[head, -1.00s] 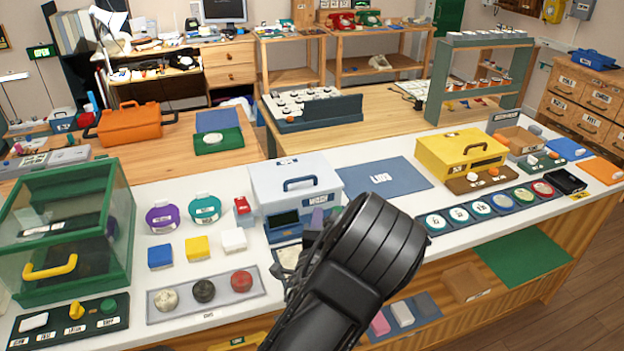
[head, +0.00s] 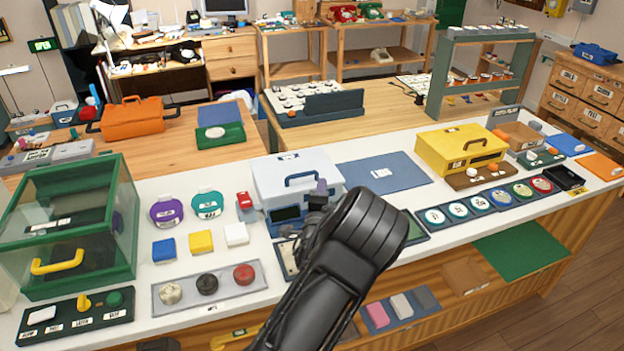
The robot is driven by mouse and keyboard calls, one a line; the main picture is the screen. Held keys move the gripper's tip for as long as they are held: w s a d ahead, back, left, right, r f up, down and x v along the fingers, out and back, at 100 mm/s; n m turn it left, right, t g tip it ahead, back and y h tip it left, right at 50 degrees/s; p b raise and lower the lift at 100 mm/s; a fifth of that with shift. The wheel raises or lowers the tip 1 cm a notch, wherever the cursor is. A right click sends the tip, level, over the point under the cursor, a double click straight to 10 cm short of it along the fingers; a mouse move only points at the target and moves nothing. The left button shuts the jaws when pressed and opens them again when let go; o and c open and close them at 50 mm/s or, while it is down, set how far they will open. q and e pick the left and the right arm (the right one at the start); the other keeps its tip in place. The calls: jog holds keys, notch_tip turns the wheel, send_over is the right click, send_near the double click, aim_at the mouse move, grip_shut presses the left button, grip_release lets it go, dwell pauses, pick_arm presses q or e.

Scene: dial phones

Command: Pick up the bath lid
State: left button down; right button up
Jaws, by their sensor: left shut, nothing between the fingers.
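The bath is a pale blue-grey box (head: 277,217) on the white counter, with a dark panel on its front. Its pale lid (head: 272,178) lies on top and has a dark arched handle (head: 301,179). My left gripper (head: 320,188) is shut and empty at the front right of the bath, close to the lid's right front edge and below and right of the handle. I cannot tell whether it touches the lid.
A green-framed clear case (head: 125,220) stands at the left. Purple and teal jars (head: 207,204), coloured blocks and a tray of round knobs (head: 160,304) lie left of the bath. A blue mat (head: 385,176) and a yellow box (head: 440,152) are to the right.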

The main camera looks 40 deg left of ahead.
aim_at(300, 181)
pick_arm(q)
jog(key=a, duration=0.3)
jog(key=shift+w+a+p, duration=0.25)
jog(key=shift+a+p, duration=0.05)
jog(key=shift+p, duration=0.1)
jog(key=shift+w+a+f+b, duration=0.1)
jog(key=shift+a+f+b, duration=0.05)
jog(key=shift+a+b, duration=0.25)
jog(key=a+b, duration=0.1)
jog(key=a, duration=0.1)
jog(key=w+a+b, duration=0.1)
jog(key=a+b, duration=0.1)
jog(key=shift+f, duration=0.15)
jog(key=shift+w+a, duration=0.1)
jog(key=shift+a, duration=0.15)
jog(key=shift+r, duration=0.3)
